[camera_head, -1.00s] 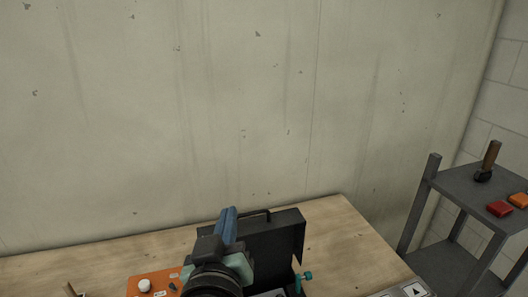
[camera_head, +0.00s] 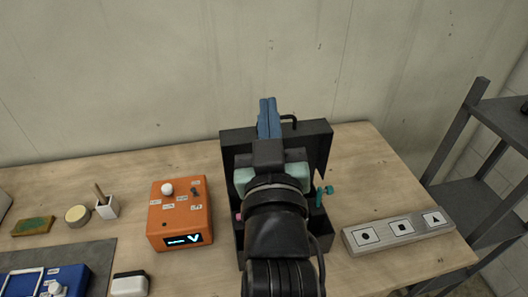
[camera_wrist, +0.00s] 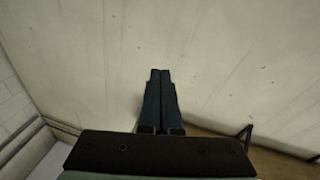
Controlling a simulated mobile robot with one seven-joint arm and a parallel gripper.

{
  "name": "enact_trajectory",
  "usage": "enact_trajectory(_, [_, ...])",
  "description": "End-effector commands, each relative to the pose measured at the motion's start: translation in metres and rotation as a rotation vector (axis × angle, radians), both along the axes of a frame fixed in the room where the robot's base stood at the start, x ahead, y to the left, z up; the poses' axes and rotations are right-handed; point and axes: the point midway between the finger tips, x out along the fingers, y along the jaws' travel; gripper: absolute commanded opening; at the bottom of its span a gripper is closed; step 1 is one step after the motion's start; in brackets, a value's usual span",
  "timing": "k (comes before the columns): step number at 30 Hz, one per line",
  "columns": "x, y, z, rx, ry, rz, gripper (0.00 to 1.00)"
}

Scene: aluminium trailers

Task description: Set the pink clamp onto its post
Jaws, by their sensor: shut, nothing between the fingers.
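My gripper (camera_head: 268,100) has blue fingers pressed together. It is raised in front of a dark open case (camera_head: 234,138), with its fingertips near the case's top edge and handle. In the wrist view the two fingers (camera_wrist: 160,72) lie side by side with nothing between them, against the wall. A small pink bit (camera_head: 238,215), perhaps part of the pink clamp, shows at the case's left side. My arm covers the middle of the case, so the rest of the clamp and the post cannot be made out. A teal knob-like part (camera_head: 325,191) is at the case's right side.
An orange box (camera_head: 181,220) with knobs and a lit display stands left of the case. A grey block with symbol tiles (camera_head: 392,243) lies to the right. A wall rises behind the wooden table (camera_head: 140,170); dark shelving (camera_head: 470,175) stands right.

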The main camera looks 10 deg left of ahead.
Motion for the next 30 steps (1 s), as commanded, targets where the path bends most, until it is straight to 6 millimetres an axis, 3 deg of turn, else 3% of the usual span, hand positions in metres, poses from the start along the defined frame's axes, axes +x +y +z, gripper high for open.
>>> enact_trajectory(1, [0.001,0.006,-0.053,-0.027,0.108,0.022,0.00])
enact_trajectory(3, [-0.005,0.012,-0.111,-0.062,0.223,0.050,0.00])
enact_trajectory(6, [-0.018,0.017,-0.173,-0.100,0.346,0.083,0.00])
enact_trajectory(9, [-0.030,0.020,-0.209,-0.123,0.419,0.106,0.00])
enact_trajectory(12, [-0.034,0.021,-0.224,-0.131,0.448,0.116,0.00])
enact_trajectory(16, [-0.026,0.023,-0.227,-0.133,0.451,0.117,0.00])
enact_trajectory(30, [0.040,0.041,-0.248,-0.131,0.449,0.117,0.00])
